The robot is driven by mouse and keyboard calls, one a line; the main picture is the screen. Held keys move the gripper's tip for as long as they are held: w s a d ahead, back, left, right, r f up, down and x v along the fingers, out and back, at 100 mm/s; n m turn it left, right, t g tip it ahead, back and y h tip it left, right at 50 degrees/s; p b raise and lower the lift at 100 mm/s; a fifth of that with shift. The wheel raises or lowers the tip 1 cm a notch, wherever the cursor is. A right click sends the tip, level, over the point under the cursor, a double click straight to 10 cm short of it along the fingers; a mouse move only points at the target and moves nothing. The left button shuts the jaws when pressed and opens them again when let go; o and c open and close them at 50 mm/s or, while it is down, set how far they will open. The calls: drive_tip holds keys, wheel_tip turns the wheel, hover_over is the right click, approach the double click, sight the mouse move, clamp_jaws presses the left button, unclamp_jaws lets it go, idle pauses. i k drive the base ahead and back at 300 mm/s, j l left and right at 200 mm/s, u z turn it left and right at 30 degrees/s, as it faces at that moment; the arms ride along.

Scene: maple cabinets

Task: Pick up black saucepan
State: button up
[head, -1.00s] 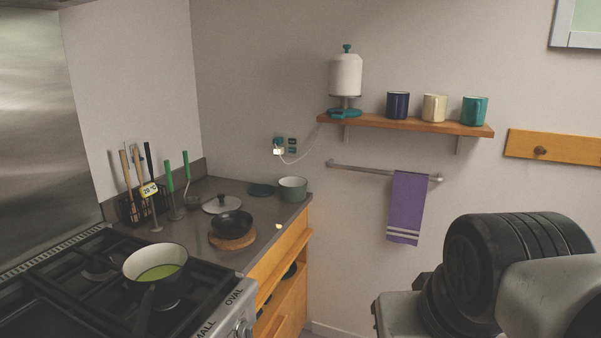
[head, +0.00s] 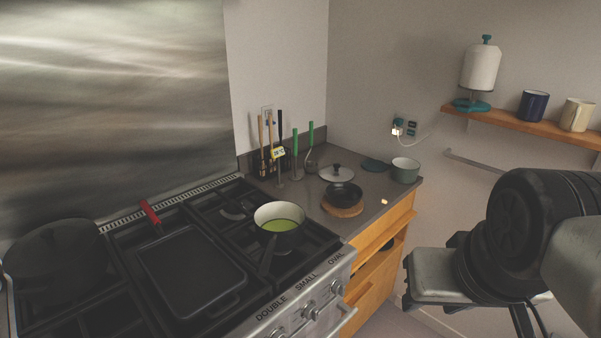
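A black saucepan (head: 285,238) with a pale inside and green contents stands on the right part of the stove. Its dark handle points toward the front of the stove. A small black pan (head: 343,194) sits on a round wooden trivet on the counter beyond; which of these dark vessels is meant is not certain from the picture. My arm's black and grey links fill the right side of the head view, well apart from the stove.
The stove (head: 215,208) also carries a black rectangular griddle (head: 190,268) with a red handle and a large dark pot (head: 52,262) at left. On the counter are a utensil rack (head: 264,166), a lid (head: 337,174) and a green-grey pot (head: 405,170). A mug shelf (head: 520,124) hangs right.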

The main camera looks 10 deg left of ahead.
sight(280, 225)
drive_tip(key=k+j+u, duration=0.1)
drive_tip(key=u, duration=0.6)
drive_tip(key=z, duration=0.6)
drive_tip(key=i+l+u, duration=0.15)
drive_tip(key=u, duration=1.45)
drive_tip(key=i+l, duration=0.1)
drive_tip(key=l, duration=0.35)
drive_tip(key=i+l, duration=0.1)
drive_tip(key=l, duration=0.35)
drive_tip(key=i+l, duration=0.1)
drive_tip(key=l, duration=0.8)
drive_tip(key=i, duration=0.05)
